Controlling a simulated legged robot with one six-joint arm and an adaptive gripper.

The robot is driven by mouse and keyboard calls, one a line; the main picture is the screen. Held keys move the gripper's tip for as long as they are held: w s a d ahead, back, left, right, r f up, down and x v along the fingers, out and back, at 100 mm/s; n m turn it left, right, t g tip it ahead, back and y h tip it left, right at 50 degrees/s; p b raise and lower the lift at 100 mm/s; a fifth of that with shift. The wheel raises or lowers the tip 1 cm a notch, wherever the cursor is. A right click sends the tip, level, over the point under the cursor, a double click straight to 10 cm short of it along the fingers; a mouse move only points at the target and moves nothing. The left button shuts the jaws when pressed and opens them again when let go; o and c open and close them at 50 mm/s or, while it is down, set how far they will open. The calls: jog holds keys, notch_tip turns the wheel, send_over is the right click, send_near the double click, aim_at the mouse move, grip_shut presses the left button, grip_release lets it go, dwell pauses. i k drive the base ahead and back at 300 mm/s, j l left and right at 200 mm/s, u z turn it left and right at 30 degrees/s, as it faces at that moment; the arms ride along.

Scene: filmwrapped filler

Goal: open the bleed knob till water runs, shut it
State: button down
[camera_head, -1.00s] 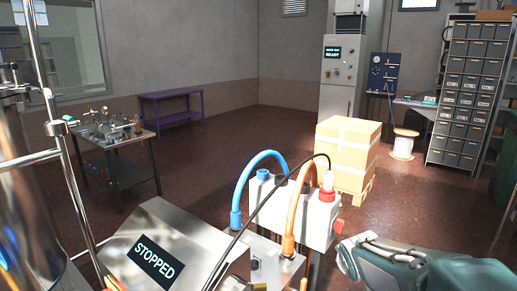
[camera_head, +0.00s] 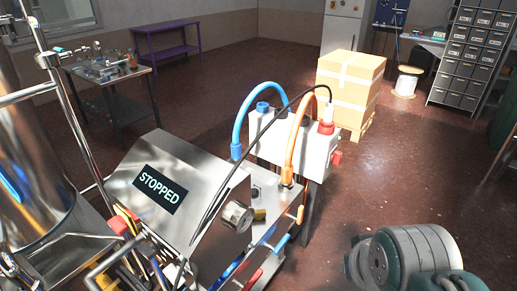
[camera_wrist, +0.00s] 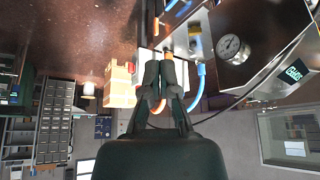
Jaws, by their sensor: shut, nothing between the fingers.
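A steel filler cabinet (camera_head: 175,183) with a "STOPPED" display stands left of centre in the head view. Beside it is a white box (camera_head: 282,150) with a blue cap (camera_head: 262,107), a red knob-like part (camera_head: 326,127) and a red block on its right side. A yellow-and-black part (camera_head: 259,214) sits low near the gauge. I cannot tell which of these is the bleed knob. No running water shows. In the wrist view, which is upside down, my gripper (camera_wrist: 160,78) is shut and empty, its fingers partly covering the white box. I cannot see contact.
A blue hose (camera_head: 240,120) and an orange hose (camera_head: 293,135) arch over the box, with a black cable crossing them. A round gauge (camera_head: 236,216) faces out. A carton stack (camera_head: 350,80) stands behind on a pallet. The floor right of the box is clear.

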aim_at(260, 214)
jog(key=i+l+u, duration=0.15)
jog(key=i+l, duration=0.7)
